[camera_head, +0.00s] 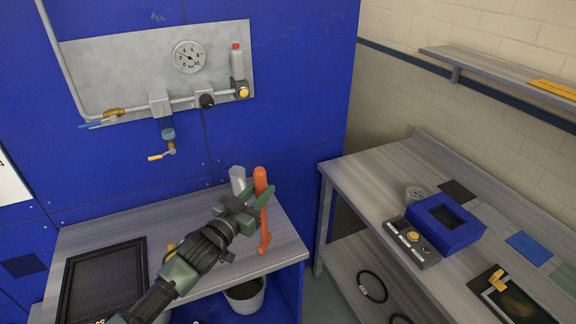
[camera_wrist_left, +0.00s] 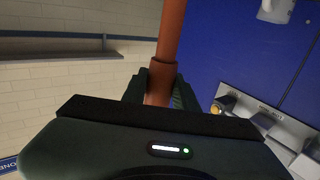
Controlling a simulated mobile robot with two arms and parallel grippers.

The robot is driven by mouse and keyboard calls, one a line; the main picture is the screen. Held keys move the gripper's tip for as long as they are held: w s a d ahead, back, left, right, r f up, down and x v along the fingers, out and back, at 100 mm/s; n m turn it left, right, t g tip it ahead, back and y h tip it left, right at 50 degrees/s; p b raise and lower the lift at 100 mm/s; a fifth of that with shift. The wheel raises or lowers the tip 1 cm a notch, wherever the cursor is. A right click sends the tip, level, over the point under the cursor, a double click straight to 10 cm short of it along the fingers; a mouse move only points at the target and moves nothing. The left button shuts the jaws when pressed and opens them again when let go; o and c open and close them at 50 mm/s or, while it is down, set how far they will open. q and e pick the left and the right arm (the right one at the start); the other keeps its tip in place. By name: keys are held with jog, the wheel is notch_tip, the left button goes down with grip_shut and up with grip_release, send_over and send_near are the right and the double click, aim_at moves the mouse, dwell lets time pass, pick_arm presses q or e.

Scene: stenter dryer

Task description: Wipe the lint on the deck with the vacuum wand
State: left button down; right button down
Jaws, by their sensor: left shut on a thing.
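The vacuum wand is an orange tube (camera_head: 263,215) held nearly upright over the right part of the grey deck (camera_head: 285,237). My left gripper (camera_head: 252,199) is shut around the wand's middle; its orange shaft also shows between the fingers in the left wrist view (camera_wrist_left: 165,60). The wand's wider lower end is near the deck's front right edge; I cannot tell whether it touches. I cannot make out any lint on the deck. My right gripper is not in view.
A dark mesh screen (camera_head: 103,281) lies on the deck's left. A pale cylinder (camera_head: 238,180) stands behind the wand. A bucket (camera_head: 245,296) is below the deck. A side bench at right holds a blue box (camera_head: 446,222) and a control box (camera_head: 409,243).

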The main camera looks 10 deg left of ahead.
aim_at(256, 178)
pick_arm(q)
jog(key=shift+w+a+r+p, duration=0.15)
jog(key=shift+r+p, duration=0.15)
jog(key=shift+r, duration=0.2)
jog(key=shift+w+r+p, duration=0.1)
jog(key=shift+r+p, duration=0.2)
jog(key=shift+r, duration=0.15)
jog(key=shift+s+r+p, duration=0.2)
jog(key=shift+r+p, duration=0.75)
jog(key=shift+r, duration=0.3)
jog(key=shift+r+p, duration=0.35)
jog(key=shift+r, duration=0.1)
jog(key=shift+f, duration=0.1)
